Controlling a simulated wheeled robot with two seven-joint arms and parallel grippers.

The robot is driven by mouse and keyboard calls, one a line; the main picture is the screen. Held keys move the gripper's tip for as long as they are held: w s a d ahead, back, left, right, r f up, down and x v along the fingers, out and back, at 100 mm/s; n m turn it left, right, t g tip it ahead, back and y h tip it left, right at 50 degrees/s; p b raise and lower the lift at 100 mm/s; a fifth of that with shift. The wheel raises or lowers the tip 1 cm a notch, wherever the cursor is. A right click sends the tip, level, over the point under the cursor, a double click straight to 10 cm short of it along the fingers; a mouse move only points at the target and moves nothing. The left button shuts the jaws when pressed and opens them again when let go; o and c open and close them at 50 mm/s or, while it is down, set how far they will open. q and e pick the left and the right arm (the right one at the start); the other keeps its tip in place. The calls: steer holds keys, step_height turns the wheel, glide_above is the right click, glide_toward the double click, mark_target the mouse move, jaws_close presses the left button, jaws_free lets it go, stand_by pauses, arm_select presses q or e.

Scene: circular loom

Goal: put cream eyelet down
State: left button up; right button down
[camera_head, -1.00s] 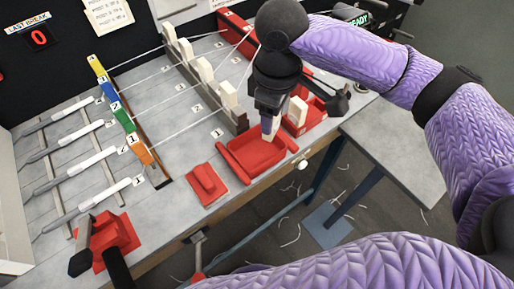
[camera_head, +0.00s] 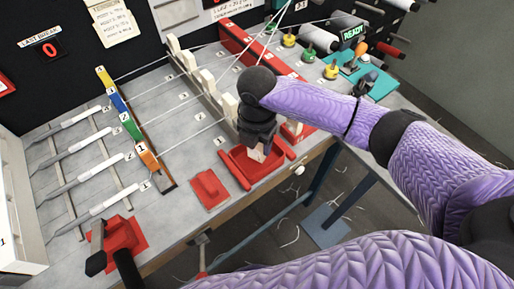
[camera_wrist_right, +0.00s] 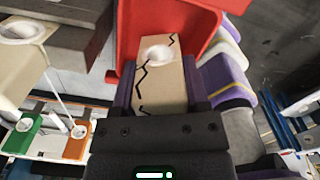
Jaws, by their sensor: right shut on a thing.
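The cream eyelet (camera_wrist_right: 160,82) is a pale block with dark crack lines and a white-ringed hole. My right gripper (camera_wrist_right: 158,92) is shut on it, with a finger on each side. In the head view my right gripper (camera_head: 257,148) points down at the red tray (camera_head: 235,171), and a bit of the eyelet (camera_head: 256,155) shows below it. The red tray wall (camera_wrist_right: 205,25) also shows beyond the block in the wrist view. I cannot tell whether the eyelet touches the tray floor. My left gripper is not in view.
A row of upright cream eyelets (camera_head: 207,79) stands on the loom behind the tray. A small red pad (camera_head: 209,189) lies left of the tray. The table's front edge (camera_head: 258,192) is close. A red stand (camera_head: 122,236) is at the lower left.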

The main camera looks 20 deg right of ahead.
steer(key=shift+f, duration=0.9)
steer(key=shift+f, duration=0.2)
steer(key=shift+c, duration=1.8)
jaws_free()
step_height(320, 180, up, 12)
steer(key=p, duration=0.2)
steer(key=shift+f+p, duration=0.25)
steer(key=shift+p, duration=0.05)
steer(key=shift+r, duration=0.5)
